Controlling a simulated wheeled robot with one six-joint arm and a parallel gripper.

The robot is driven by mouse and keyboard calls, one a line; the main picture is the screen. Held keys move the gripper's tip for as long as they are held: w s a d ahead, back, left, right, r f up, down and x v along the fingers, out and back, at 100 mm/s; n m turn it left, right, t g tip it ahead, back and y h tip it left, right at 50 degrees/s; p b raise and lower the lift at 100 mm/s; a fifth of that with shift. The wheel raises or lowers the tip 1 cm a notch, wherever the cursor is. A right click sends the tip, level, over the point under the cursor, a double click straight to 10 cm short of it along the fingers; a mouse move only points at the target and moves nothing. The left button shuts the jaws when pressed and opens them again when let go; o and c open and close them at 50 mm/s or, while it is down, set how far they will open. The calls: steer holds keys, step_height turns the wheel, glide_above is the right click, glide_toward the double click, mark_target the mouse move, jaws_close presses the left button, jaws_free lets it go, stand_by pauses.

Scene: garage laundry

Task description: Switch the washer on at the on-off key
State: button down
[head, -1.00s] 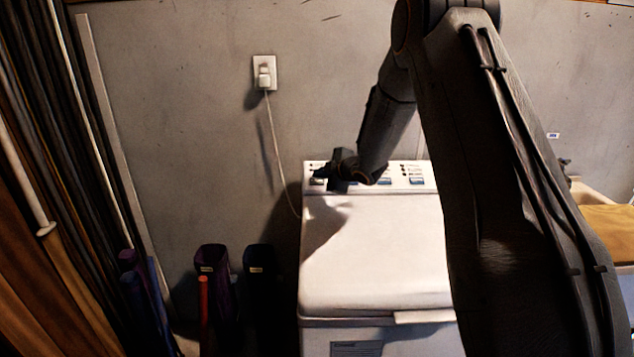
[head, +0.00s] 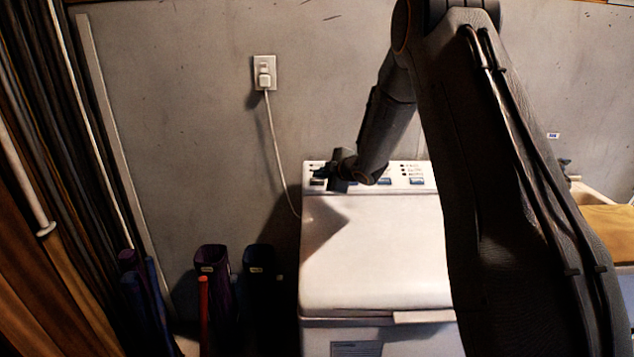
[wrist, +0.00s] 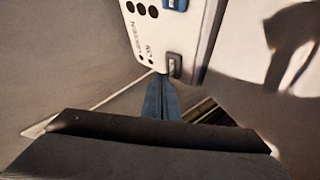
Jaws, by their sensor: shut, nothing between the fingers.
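The white washer (head: 370,255) stands against the wall with its lid closed. Its control panel (head: 398,169) runs along the back of the top, with blue keys at the middle and right and a dark grey key (head: 316,182) at the left end. The dark key also shows in the wrist view (wrist: 174,66); its label cannot be read. My gripper (head: 322,172) is over the left end of the panel, close to that key. In the wrist view its bluish fingers (wrist: 161,80) are shut together and empty, with tips just beside the key. Contact cannot be told.
A wall outlet (head: 264,73) with a plugged-in cord is left of the washer. Dark bins (head: 213,285) stand on the floor at its left side. A sink (head: 597,196) is at the right. My arm hides the washer's right side.

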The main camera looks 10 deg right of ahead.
steer(key=shift+f, duration=0.15)
steer(key=shift+w+f+b, duration=0.2)
steer(key=shift+f+b, duration=0.1)
steer(key=shift+b, duration=0.05)
steer(key=shift+w+d+f+b, duration=0.1)
steer(key=shift+f+b, duration=0.35)
steer(key=shift+f, duration=0.2)
stand_by(1.5)
steer(key=shift+r, duration=0.1)
steer(key=shift+s+r+p, duration=0.3)
steer(key=shift+r+p, duration=0.3)
steer(key=shift+r, duration=0.2)
steer(key=r+p, duration=0.1)
steer(key=s+r+p, duration=0.1)
steer(key=r, duration=0.1)
steer(key=s+r+p, duration=0.1)
steer(key=shift+a+r, duration=0.25)
steer(key=shift+r, duration=0.15)
stand_by(0.4)
